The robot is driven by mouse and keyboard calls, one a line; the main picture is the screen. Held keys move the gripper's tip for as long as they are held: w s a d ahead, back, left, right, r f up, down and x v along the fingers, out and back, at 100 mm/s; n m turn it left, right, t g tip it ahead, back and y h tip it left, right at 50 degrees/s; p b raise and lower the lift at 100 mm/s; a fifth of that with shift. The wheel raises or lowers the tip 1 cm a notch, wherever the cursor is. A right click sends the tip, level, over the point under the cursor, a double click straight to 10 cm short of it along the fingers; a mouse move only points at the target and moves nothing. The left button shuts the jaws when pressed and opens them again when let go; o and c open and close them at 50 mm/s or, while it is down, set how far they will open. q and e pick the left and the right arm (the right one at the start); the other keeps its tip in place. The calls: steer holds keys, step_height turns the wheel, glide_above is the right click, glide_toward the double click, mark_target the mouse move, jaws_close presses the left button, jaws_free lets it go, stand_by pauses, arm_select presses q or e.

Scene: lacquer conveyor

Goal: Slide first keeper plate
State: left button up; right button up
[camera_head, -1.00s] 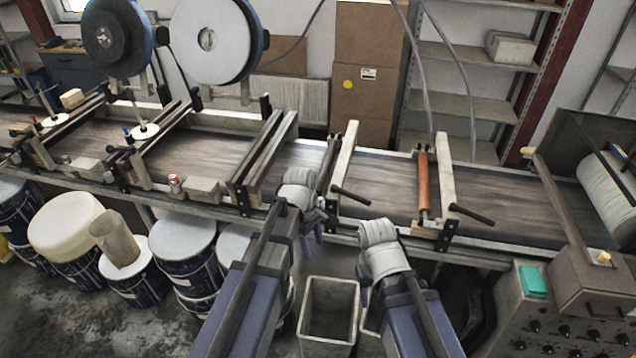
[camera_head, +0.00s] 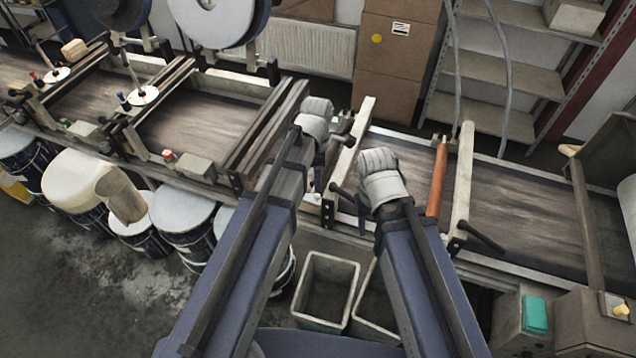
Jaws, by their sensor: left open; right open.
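No part can be clearly picked out as the first keeper plate. A crossbar frame (camera_head: 356,143) with a black handle spans the conveyor (camera_head: 500,213) at the middle. A second crossbar (camera_head: 461,182) with an orange roller (camera_head: 437,178) stands to its right. My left gripper (camera_head: 319,172) is open at the left of the middle crossbar, its fingers pointing down and partly hidden by its wrist. My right gripper (camera_head: 362,212) is open at the near edge of the conveyor, in front of the middle crossbar's handle. It hides part of the belt. Neither gripper visibly holds anything.
Dark rails (camera_head: 265,135) cross the belt left of my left gripper. Two grey bins (camera_head: 322,318) stand below the conveyor's near edge. Lidded drums (camera_head: 182,212) stand at the left. A control box with a green cover (camera_head: 535,315) is at the lower right.

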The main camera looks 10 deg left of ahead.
mark_target(317, 195)
arm_select(q)
steer(key=shift+s+f, duration=0.1)
steer(key=shift+s, duration=0.05)
steer(key=shift+f+b, duration=0.65)
steer(key=shift+b, duration=0.15)
step_height(317, 195, down, 6)
steer(key=b, duration=0.6)
steer(key=shift+f, duration=0.15)
jaws_close()
stand_by(0.5)
